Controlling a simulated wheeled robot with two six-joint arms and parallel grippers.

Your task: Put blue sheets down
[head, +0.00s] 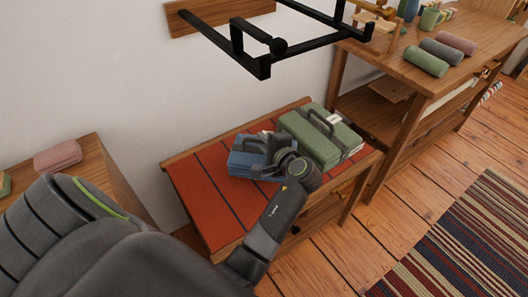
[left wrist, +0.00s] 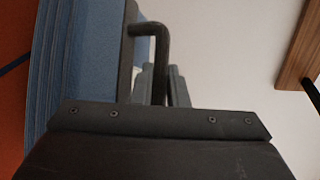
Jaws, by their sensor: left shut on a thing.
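The blue sheets (head: 242,162) are a folded stack with a dark strap and handle, over the red, dark-striped top (head: 205,190) of a low wooden stand. They look on or very close to that top; I cannot tell whether they touch it. My left gripper (head: 279,153) is shut on their handle from the right side and hides part of the stack. In the left wrist view the blue stack (left wrist: 85,65) fills the left side, with the dark handle (left wrist: 162,45) by the fingers (left wrist: 167,85). My right gripper is in neither view.
Green sheets (head: 312,135) with a handle lie just right of the blue stack. A black wall rack (head: 320,45) hangs above. A wooden shelf unit (head: 430,75) with rolled towels stands at right. The front left of the red top is clear.

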